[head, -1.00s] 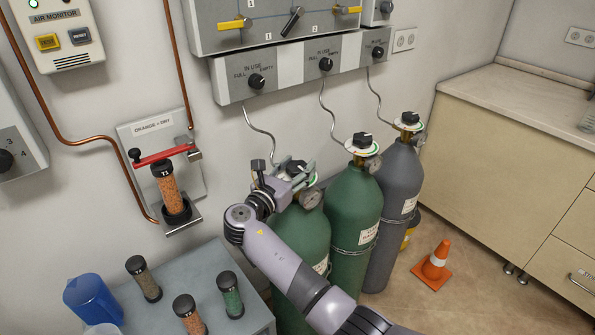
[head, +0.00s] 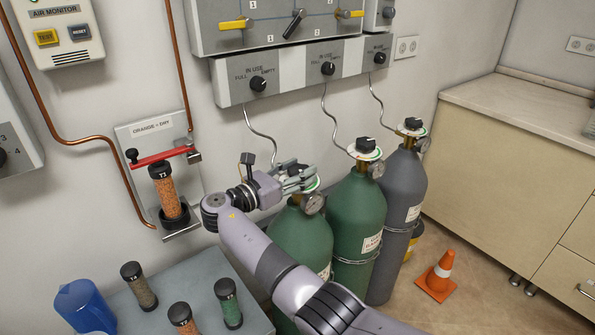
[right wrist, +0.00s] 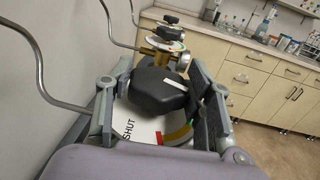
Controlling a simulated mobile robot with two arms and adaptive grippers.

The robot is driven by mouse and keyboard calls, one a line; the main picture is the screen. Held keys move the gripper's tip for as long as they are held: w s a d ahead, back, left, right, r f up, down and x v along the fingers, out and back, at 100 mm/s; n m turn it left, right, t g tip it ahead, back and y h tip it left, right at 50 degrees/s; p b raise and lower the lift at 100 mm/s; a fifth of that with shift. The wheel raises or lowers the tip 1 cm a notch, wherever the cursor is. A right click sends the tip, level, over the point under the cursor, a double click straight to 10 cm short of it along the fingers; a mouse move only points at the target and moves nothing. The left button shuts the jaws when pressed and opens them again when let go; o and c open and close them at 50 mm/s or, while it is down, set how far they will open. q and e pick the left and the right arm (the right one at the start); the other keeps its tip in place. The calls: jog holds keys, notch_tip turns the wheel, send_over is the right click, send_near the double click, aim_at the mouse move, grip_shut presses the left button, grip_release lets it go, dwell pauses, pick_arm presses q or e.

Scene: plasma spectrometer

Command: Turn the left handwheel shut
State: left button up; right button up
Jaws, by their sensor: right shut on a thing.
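The left handwheel (right wrist: 157,92) is a black knob with a white pointer mark, on top of the left green cylinder (head: 299,235). In the right wrist view it sits between the fingers of my right gripper (head: 298,180), which is shut on it. Under the knob is a white dial plate (right wrist: 143,129) reading "SHUT", with a coloured arc that has a red end. In the head view the fingers mostly hide this handwheel. My left gripper is not in view.
The middle green cylinder (head: 357,215) and the grey cylinder (head: 399,210) stand close on the right, with their own black handwheels. Thin hoses rise to the wall panel (head: 300,72). An orange cone (head: 437,277) stands on the floor. A grey table (head: 200,285) with sample tubes is at left.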

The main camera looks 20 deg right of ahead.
aim_at(299, 170)
jog(key=shift+d+f, duration=0.1)
jog(key=o, duration=1.2)
jog(key=shift+d, duration=0.1)
jog(key=shift+r, duration=0.2)
notch_tip(299, 170, up, 10)
jog(key=shift+s+f, duration=0.1)
jog(key=shift+s, duration=0.05)
